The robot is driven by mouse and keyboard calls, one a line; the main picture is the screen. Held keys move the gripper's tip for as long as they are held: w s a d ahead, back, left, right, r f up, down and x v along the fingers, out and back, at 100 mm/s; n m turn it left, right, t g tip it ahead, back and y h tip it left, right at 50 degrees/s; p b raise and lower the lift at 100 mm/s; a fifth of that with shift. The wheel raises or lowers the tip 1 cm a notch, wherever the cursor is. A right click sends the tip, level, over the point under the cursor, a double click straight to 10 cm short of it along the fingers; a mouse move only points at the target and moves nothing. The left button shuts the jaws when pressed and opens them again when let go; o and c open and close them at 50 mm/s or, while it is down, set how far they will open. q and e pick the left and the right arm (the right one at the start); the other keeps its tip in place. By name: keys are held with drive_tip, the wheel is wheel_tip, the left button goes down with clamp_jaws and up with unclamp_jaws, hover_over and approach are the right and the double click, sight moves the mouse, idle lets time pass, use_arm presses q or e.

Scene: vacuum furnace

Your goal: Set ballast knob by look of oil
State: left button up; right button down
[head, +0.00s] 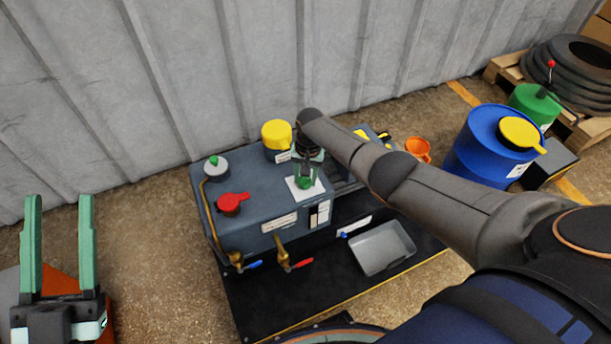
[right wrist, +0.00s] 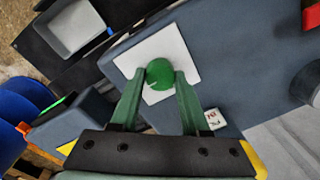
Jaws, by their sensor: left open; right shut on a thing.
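A round green knob (right wrist: 160,73) sits on a white square plate (head: 293,193) on top of the grey-blue pump housing (head: 263,205). My right gripper (head: 304,181) reaches down from above and is shut on this knob, one finger on each side, as the right wrist view shows. In the head view the gripper mostly hides the knob. My left gripper (head: 59,200) is open and empty at the far left, away from the pump. Labels (head: 319,213) show on the pump's front. I cannot make out the oil's look.
On the pump are a red-handled cap (head: 230,204), a yellow cap (head: 277,134) and a grey cap with a green top (head: 214,168). Brass taps with blue and red levers stick out in front. A grey tray (head: 382,249) lies at right front. A blue drum (head: 489,145) stands farther right.

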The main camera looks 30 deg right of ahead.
sight(305, 179)
drive_tip(key=shift+c, duration=1.9)
unclamp_jaws()
drive_tip(key=shift+r, duration=0.15)
